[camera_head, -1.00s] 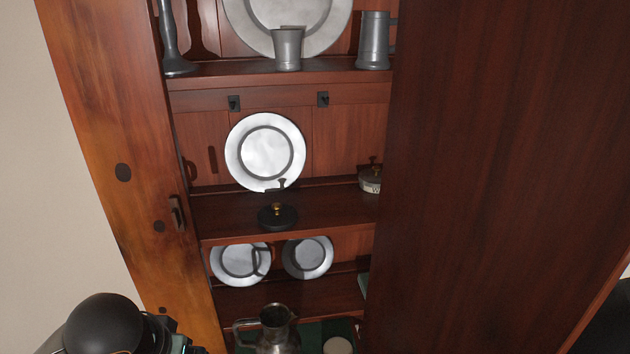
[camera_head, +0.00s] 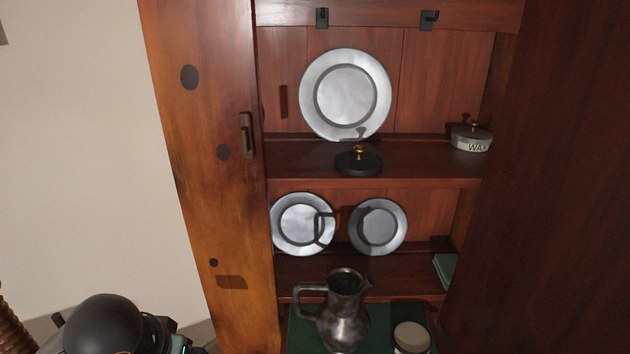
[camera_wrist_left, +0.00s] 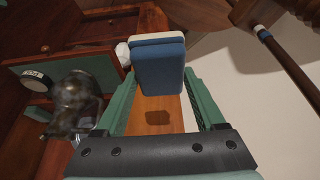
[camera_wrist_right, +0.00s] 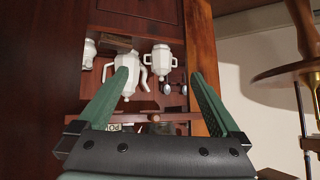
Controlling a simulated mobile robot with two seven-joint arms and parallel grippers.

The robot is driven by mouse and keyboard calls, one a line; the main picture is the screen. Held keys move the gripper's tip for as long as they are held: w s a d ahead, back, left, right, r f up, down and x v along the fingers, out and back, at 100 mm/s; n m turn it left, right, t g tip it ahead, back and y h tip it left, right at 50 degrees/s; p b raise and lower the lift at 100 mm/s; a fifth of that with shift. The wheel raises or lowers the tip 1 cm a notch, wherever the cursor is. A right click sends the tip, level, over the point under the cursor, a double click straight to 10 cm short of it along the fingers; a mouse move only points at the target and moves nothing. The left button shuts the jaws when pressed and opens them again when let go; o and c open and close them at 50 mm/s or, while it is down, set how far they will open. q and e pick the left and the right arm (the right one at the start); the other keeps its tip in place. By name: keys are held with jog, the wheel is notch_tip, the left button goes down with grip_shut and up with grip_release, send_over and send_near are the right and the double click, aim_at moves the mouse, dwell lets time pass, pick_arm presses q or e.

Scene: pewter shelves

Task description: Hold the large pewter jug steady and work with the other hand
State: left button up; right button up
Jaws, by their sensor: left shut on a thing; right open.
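The large pewter jug (camera_head: 343,318) stands upright on a green surface at the bottom of the head view, its handle on the left and spout on the right. It also shows, darker, in the left wrist view (camera_wrist_left: 75,100), to the left of my left gripper and apart from it. My left gripper (camera_wrist_left: 160,82) is shut on a blue pad with a pale layer (camera_wrist_left: 158,58). My right gripper (camera_wrist_right: 160,76) is open and empty in the right wrist view. Neither gripper shows in the head view.
A pale-topped jar (camera_head: 411,337) stands right of the jug. A dark lid with a brass knob (camera_head: 358,160) and a WAX tin (camera_head: 471,138) sit on the shelf above. Pewter plates (camera_head: 377,227) lean behind. White pots (camera_wrist_right: 125,75) show in the right wrist view.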

dwell(0.3)
jog(key=shift+w, duration=0.1)
jog(key=shift+c, duration=0.8)
jog(key=w+a+r+t, duration=0.1)
jog(key=w+r, duration=0.1)
jog(key=w, duration=0.1)
jog(key=w+a+r+t, duration=0.1)
jog(key=w+r, duration=0.2)
jog(key=w+a+r+n+t, duration=0.1)
jog(key=w+r+t, duration=0.1)
jog(key=w, duration=0.1)
jog(key=shift+w+a+r+y, duration=0.15)
jog(key=shift+w+r+y, duration=0.1)
jog(key=shift+y, duration=0.15)
jog(key=c, duration=0.6)
jog(key=shift+o, duration=0.2)
jog(key=n+t+y, duration=0.2)
jog(key=t+y, duration=0.1)
jog(key=y, duration=0.2)
send_near(299, 311)
jog(key=shift+x, duration=5.45)
